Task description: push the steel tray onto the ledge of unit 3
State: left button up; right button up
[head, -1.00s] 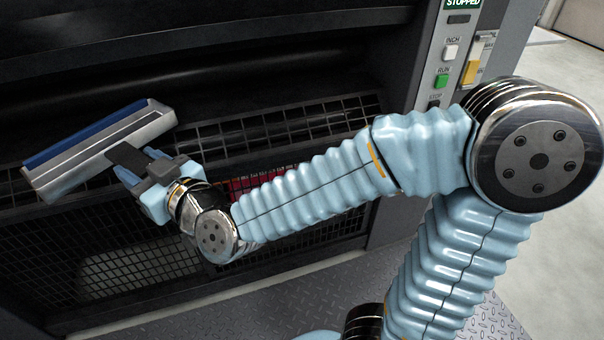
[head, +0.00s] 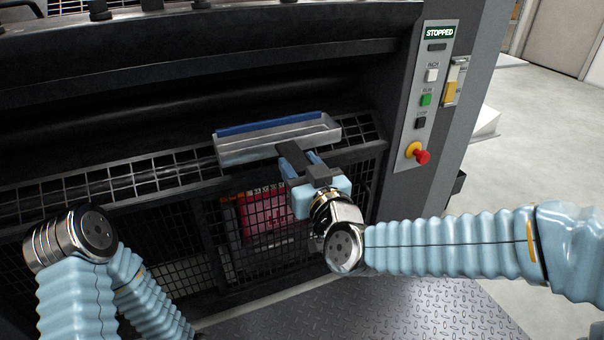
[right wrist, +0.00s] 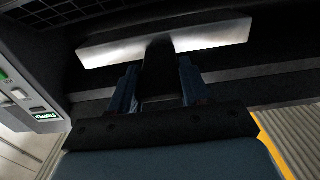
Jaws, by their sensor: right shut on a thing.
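The steel tray (head: 240,153), a long shallow trough with a blue strip along its far edge, is in front of the black machine, just under its dark roller. It overlaps the grated ledge (head: 120,182) in the head view; I cannot tell whether it touches it. My right gripper (head: 296,163) is shut on the tray's dark handle at the near side. In the right wrist view the tray (right wrist: 205,36) spans the top, beyond the fingers (right wrist: 158,80). My left arm shows at lower left; its gripper is out of view. No unit number is readable.
A control panel (head: 432,95) marked STOPPED, with a red emergency button (head: 420,156), is on the grey post right of the tray. A mesh guard (head: 175,240) with red items (head: 262,212) behind it is below. Diamond-plate floor (head: 380,310) lies in front.

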send_near(272, 135)
notch_tip(272, 135, up, 2)
jog(key=shift+w+r+p, duration=0.15)
jog(key=shift+p, duration=0.15)
jog(key=w, duration=0.2)
jog(key=w+a+f, duration=0.1)
jog(key=w, duration=0.1)
jog(key=w+a+f, duration=0.1)
jog(key=w, duration=0.2)
jog(key=shift+a, duration=0.15)
jog(key=shift+x, duration=1.25)
jog(key=shift+w+a+f, duration=0.1)
jog(key=shift+w, duration=0.2)
jog(key=o, duration=1.3)
jog(key=shift+o, duration=0.2)
jog(key=shift+s, duration=0.1)
